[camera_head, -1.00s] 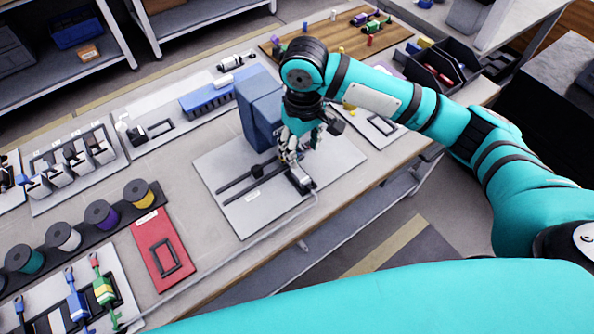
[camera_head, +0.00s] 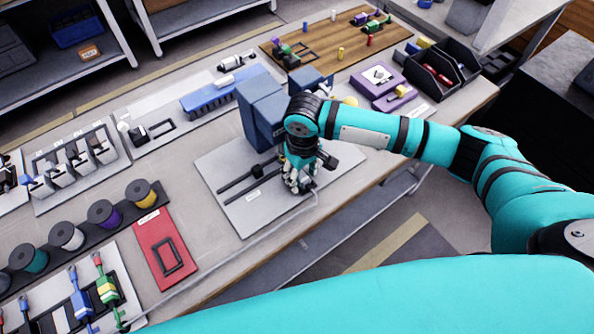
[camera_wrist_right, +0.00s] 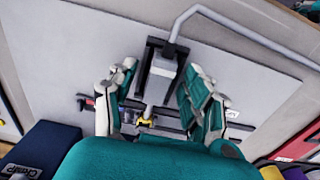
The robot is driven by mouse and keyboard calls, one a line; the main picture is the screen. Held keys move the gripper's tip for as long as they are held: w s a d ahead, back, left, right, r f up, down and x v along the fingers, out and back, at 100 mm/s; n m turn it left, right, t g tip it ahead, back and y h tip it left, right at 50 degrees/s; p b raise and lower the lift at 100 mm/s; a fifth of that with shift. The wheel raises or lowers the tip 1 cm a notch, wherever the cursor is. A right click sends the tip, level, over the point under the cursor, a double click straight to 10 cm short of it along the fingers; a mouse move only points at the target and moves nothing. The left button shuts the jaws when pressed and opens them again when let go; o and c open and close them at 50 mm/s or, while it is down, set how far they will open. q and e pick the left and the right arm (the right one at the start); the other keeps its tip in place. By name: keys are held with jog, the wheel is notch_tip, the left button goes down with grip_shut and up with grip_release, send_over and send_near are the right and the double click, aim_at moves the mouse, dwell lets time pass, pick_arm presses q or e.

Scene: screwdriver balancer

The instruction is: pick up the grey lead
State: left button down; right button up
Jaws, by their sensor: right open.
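The grey lead runs across the table front as a thin grey cable (camera_head: 238,243) in the head view. In the right wrist view its cable (camera_wrist_right: 245,37) bends into a boxy grey plug end (camera_wrist_right: 162,78). That end sits on a dark holder on the pale grey board. My right gripper (camera_head: 299,184) points down over the board's front right in the head view. In the right wrist view my right gripper (camera_wrist_right: 160,100) is open, with its fingers on either side of the plug end and gaps between. The plug is mostly hidden by the gripper in the head view. My left gripper is not in view.
A blue press-like block (camera_head: 262,112) stands just behind the board (camera_head: 222,155). Its side marked CRIMP (camera_wrist_right: 35,150) shows in the right wrist view. A red tray (camera_head: 163,262) and several spools (camera_head: 101,212) lie to the left. A purple fixture (camera_head: 385,92) stands behind my right arm.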

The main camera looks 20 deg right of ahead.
jog(key=shift+c, duration=0.4)
grip_shut()
jog(key=shift+r, duration=0.1)
